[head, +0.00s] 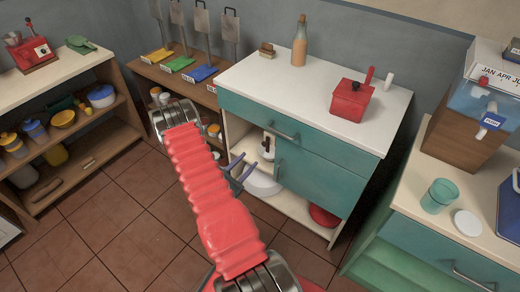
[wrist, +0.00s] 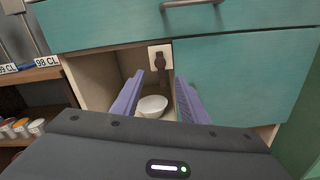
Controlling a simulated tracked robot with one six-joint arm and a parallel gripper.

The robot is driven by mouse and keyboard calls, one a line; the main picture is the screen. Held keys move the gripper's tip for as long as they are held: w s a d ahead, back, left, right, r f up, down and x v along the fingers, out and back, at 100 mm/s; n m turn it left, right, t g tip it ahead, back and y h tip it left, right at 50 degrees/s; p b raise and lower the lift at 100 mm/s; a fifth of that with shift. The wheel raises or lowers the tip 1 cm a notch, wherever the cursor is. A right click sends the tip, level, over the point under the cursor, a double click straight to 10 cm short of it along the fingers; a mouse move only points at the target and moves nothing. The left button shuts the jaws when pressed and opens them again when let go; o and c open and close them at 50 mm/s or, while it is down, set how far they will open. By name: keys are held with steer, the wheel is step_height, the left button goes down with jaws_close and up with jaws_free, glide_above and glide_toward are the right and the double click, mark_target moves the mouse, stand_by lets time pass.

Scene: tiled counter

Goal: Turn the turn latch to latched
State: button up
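The turn latch is a small white plate with a dark brown handle (wrist: 161,66), at the top left edge of the teal cupboard door (wrist: 240,75). The handle hangs roughly straight down in the wrist view. The latch also shows small in the head view (head: 267,146). My gripper (wrist: 160,80) is open and empty, its two purple fingers apart on either side of the latch handle's lower end in the picture. Whether a finger touches it I cannot tell. In the head view my gripper (head: 240,170) is in front of the cabinet, partly hidden by my red arm.
A teal drawer with a metal handle (head: 284,135) lies above the door. A white bowl (wrist: 152,106) sits in the open compartment behind the fingers. A red box (head: 350,100) and a bottle (head: 299,45) stand on the countertop. Tiled floor in front is clear.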

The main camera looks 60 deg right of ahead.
mark_target(263, 145)
steer(key=d, duration=0.3)
steer(key=s+d, duration=0.1)
steer(key=d, duration=0.5)
steer(key=shift+s+d, duration=0.3)
steer(key=shift+d, duration=0.1)
steer(key=shift+c, duration=0.2)
jaws_close()
